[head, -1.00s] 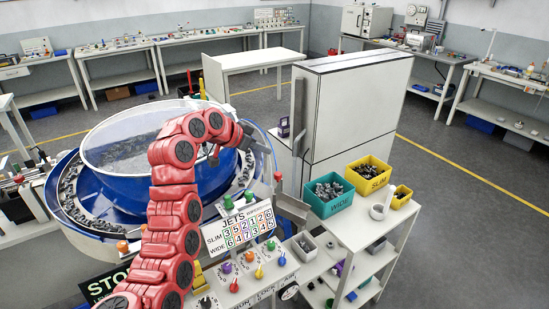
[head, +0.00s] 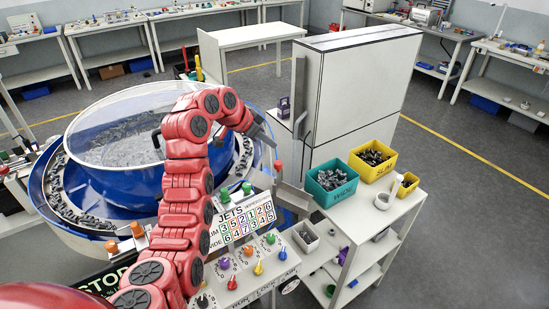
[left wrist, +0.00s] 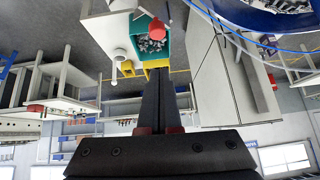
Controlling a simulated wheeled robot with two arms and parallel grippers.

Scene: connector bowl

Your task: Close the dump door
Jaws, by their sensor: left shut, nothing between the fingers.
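The big blue bowl (head: 120,185) with a clear cover stands at the left in the head view. At its right side are a red knob (head: 278,167) on a post and a grey metal chute (head: 293,197). I cannot clearly tell which part is the dump door or how far it stands open. My left gripper (head: 268,139) is above and slightly left of the red knob, apparently apart from it. In the left wrist view its dark fingers (left wrist: 158,74) are together and empty, with a red knob (left wrist: 156,29) beyond their tips. My right gripper is not in view.
A white shelf cart (head: 372,220) carries a teal bin (head: 332,183) and a yellow bin (head: 373,160) of parts. A tall white cabinet (head: 360,95) stands behind. Floor at the right is clear.

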